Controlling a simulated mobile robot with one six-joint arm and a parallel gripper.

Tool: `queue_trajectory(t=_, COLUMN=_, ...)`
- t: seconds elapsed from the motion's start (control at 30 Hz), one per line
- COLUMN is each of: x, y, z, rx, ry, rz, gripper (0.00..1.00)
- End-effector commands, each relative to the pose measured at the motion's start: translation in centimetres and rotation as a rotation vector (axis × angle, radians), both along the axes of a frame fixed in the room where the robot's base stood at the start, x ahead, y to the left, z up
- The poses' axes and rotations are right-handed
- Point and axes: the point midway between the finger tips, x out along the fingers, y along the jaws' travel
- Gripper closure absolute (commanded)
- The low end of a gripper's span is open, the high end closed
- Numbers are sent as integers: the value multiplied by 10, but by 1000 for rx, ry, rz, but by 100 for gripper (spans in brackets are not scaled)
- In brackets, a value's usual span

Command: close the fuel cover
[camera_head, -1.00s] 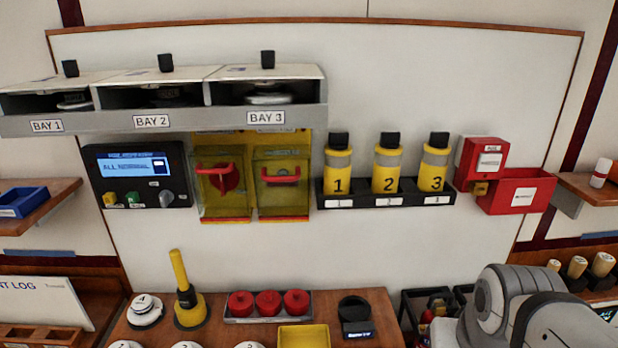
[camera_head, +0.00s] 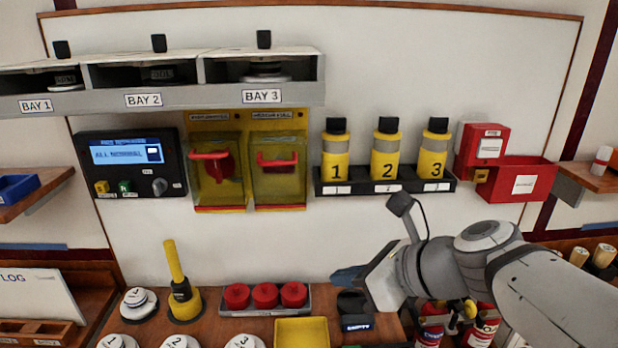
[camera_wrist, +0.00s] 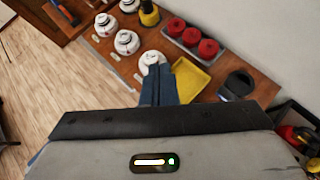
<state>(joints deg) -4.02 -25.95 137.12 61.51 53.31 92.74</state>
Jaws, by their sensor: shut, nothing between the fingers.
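Two yellow-tinted see-through covers hang side by side on a yellow wall plate (camera_head: 247,122) below the bay shelf. The left cover (camera_head: 217,190) and the right cover (camera_head: 278,190) each have a red handle at them. Their small labels are too blurred to read, so I cannot tell for sure which is the fuel cover, or whether either is fully shut. My gripper (camera_head: 346,277) is shut and empty, low and to the right of both covers, near the bench. In the wrist view its blue fingers (camera_wrist: 158,85) are together above the bench items.
A wooden bench (camera_head: 215,320) holds red knobs (camera_head: 265,295), a yellow tray (camera_head: 302,333), white round pieces and a yellow-handled tool (camera_head: 180,285). The bay shelf (camera_head: 200,100) juts out above the covers. Yellow bottles (camera_head: 385,158) stand in a rack at right. The wall below the covers is clear.

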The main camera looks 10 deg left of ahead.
Motion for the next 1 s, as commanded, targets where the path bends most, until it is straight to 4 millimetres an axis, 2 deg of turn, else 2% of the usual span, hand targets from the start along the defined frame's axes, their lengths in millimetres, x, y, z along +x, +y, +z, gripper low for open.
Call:
queue_trajectory(t=0.1, x=17, y=19, z=22, rx=322, ry=262, rz=-217, gripper=100)
queue_trajectory(t=0.2, x=31, y=29, z=45, rx=583, ry=492, rz=-358, gripper=100)
queue_trajectory(t=0.4, x=52, y=35, z=80, rx=965, ry=868, rz=-502, gripper=100)
queue_trajectory(t=0.53, x=59, y=35, z=92, rx=1088, ry=1001, rz=-532, gripper=100)
queue_trajectory(t=0.73, x=66, y=44, z=97, rx=1130, ry=1052, rz=-539, gripper=100)
queue_trajectory(t=0.87, x=75, y=61, z=96, rx=1125, ry=1052, rz=-537, gripper=100)
queue_trajectory(t=1.0, x=91, y=86, z=95, rx=1123, ry=1053, rz=-538, gripper=100)
